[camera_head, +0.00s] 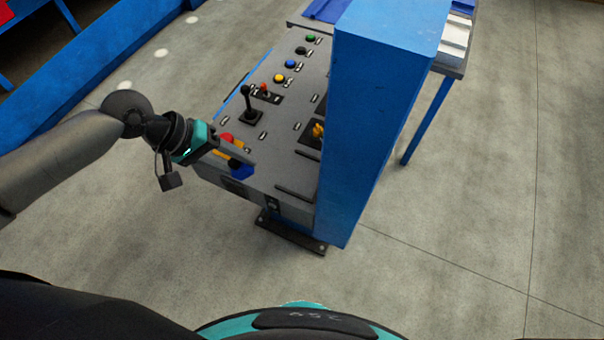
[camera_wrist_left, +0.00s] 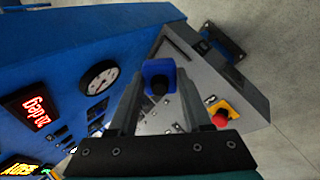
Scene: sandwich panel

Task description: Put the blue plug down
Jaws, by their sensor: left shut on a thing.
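The blue plug (camera_head: 240,172) is at the near left end of the grey control panel in the head view. My left gripper (camera_head: 243,163) comes in from the left and is shut on it. In the left wrist view the blue plug (camera_wrist_left: 158,70) sits between the two fingertips of my left gripper (camera_wrist_left: 160,82), with its dark end toward the camera. I cannot tell whether the plug touches the panel. My right gripper is not in view.
The grey panel (camera_head: 262,160) carries a red button on a yellow base (camera_wrist_left: 222,116), a black lever (camera_head: 247,100), a yellow knob (camera_head: 318,130) and several coloured buttons. A tall blue upright (camera_head: 375,110) stands at its right side, with a gauge (camera_wrist_left: 99,78) and displays.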

